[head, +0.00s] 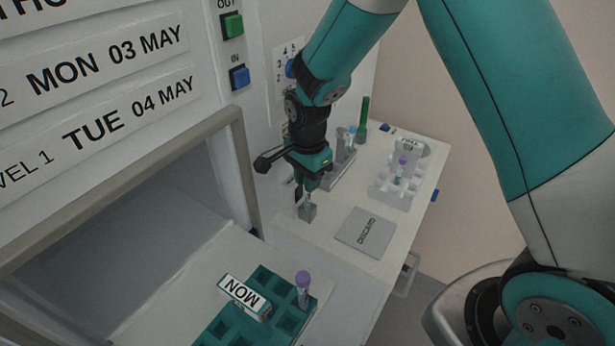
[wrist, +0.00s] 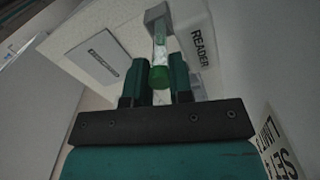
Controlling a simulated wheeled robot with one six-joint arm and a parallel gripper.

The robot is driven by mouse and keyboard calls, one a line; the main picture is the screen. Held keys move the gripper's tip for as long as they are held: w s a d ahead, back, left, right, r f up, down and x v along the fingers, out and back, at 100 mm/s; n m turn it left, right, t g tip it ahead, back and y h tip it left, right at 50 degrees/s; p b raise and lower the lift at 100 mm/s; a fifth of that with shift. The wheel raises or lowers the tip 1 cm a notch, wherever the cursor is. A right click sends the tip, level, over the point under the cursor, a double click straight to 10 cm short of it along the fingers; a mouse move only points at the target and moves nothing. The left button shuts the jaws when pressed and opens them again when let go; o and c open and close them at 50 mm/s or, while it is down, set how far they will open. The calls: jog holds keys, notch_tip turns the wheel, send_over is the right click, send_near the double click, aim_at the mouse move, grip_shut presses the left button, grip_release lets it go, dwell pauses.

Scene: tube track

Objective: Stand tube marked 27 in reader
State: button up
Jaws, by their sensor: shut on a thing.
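My gripper (head: 307,184) is shut on a green-capped tube (wrist: 159,76), seen in the wrist view with its cap between the two fingers. The tube's clear body runs away from the fingers toward a small grey block (wrist: 156,14), beside the READER label (wrist: 201,47). The same block shows in the head view (head: 307,212) directly below my gripper. The tube's far end meets the block in the wrist view; I cannot tell how deep it sits. In the head view the fingers mostly hide the tube. No number on it is readable.
A flat DISCARD plate (head: 367,231) lies right of the block. A teal rack (head: 235,325) with a MON label and another purple-capped tube (head: 303,287) is in front. The cabinet wall stands left.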

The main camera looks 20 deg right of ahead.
jog(key=o, duration=0.8)
jog(key=shift+w+r, duration=0.1)
jog(key=shift+w+r, duration=0.1)
jog(key=shift+r, duration=0.25)
notch_tip(320, 180, up, 11)
jog(key=b, duration=0.2)
jog(key=shift+s, duration=0.35)
jog(key=shift+s, duration=0.1)
dwell(0.4)
